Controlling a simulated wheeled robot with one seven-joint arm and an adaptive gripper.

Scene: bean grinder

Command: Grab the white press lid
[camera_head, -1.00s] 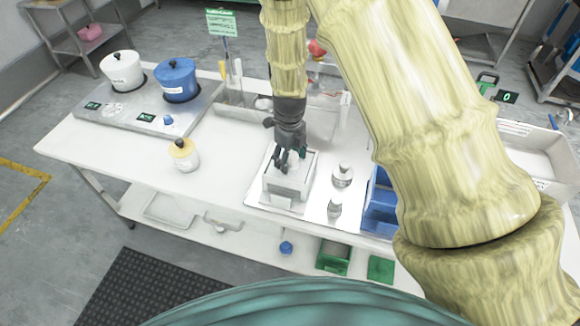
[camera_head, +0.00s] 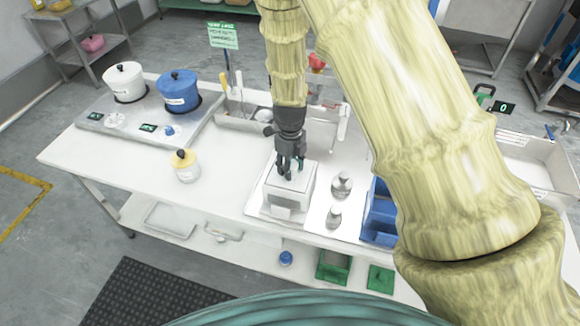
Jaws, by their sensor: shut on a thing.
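The white box-shaped press (camera_head: 283,202) stands on a pale tray near the front of the white table, right of the middle. Its white lid (camera_head: 297,184) shows as a flat top, level or nearly level with the box. My gripper (camera_head: 287,175) points straight down over the lid and is shut on it, with dark fingers around its middle. The fingers hide the part they hold. I cannot tell whether the lid is resting on the box or just above it.
Two metal pieces (camera_head: 341,187) stand on a tray right of the press, beside a blue bin (camera_head: 381,212). A yellow-lidded jar (camera_head: 186,167) stands to the left. White (camera_head: 125,82) and blue (camera_head: 179,90) pots sit at the back left. The table's left front is clear.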

